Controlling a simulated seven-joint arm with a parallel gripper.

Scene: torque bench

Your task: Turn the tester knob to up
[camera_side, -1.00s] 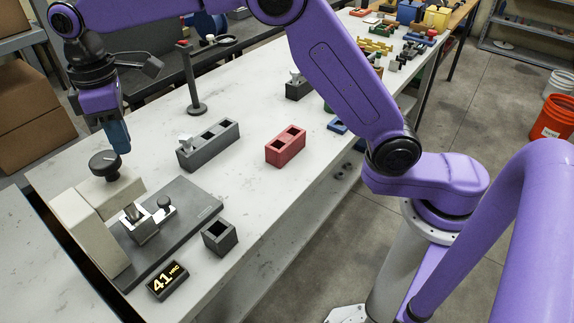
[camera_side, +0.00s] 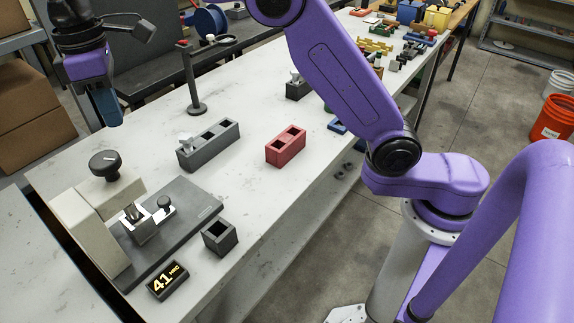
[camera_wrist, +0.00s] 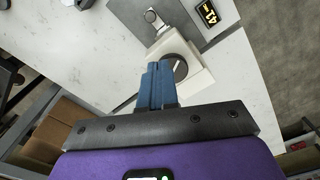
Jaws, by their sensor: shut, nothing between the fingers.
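The tester (camera_side: 98,238) is a cream, C-shaped body on a dark grey base plate at the near left of the bench. Its black round knob (camera_side: 104,162) sits on top of the cream head, with a light pointer mark on its face. In the wrist view the knob (camera_wrist: 180,67) is partly hidden behind my blue fingers. My gripper (camera_side: 112,122) is shut and empty, above the knob and apart from it. The fingertips also show in the wrist view (camera_wrist: 158,68). A small metal piece (camera_side: 132,213) is in the tester's vise, under the head.
A display (camera_side: 167,281) reads 41 HRC. A small dark grey box (camera_side: 220,238), a grey block with several slots (camera_side: 209,146) and a red two-slot block (camera_side: 286,147) stand on the bench. A dark stand (camera_side: 193,85) rises behind. White bench is clear between them.

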